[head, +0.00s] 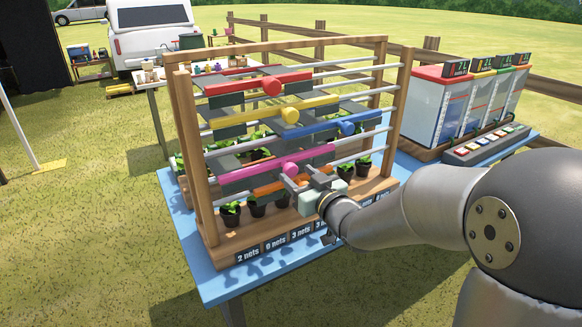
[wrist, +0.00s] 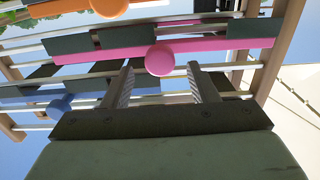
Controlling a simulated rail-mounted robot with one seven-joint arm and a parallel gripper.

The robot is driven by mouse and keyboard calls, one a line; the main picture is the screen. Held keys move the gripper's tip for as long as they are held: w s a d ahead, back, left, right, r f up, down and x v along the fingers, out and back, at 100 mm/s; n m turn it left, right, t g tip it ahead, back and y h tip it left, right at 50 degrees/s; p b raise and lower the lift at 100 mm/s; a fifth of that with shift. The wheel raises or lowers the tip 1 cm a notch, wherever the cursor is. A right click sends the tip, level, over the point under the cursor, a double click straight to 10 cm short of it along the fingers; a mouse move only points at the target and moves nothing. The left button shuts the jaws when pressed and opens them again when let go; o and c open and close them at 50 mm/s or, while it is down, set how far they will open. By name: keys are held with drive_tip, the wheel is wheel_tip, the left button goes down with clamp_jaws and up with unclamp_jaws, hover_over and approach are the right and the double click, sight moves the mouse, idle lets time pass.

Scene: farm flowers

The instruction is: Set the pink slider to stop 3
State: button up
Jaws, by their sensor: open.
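The pink slider (head: 255,164) is a long bar with a round knob (head: 291,169), on a low rail of a wooden frame (head: 182,130), above the orange slider (head: 268,188). In the wrist view, the pink knob (wrist: 159,60) is just beyond the fingertips, sideways between them. My gripper (head: 303,181) is open and empty at the front of the frame; both fingers show in the wrist view (wrist: 158,72). I see no gripper contact with the knob. No stop marks can be read along the pink rail.
Red (head: 258,84), yellow (head: 290,114) and blue (head: 346,127) sliders sit on rails above. Potted plants (head: 230,213) stand below, behind labels (head: 274,243) such as "2 nets". A blue table (head: 215,285) carries the frame; colored bins (head: 440,110) stand at right.

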sight(293, 171)
drive_tip(key=shift+x, duration=2.15)
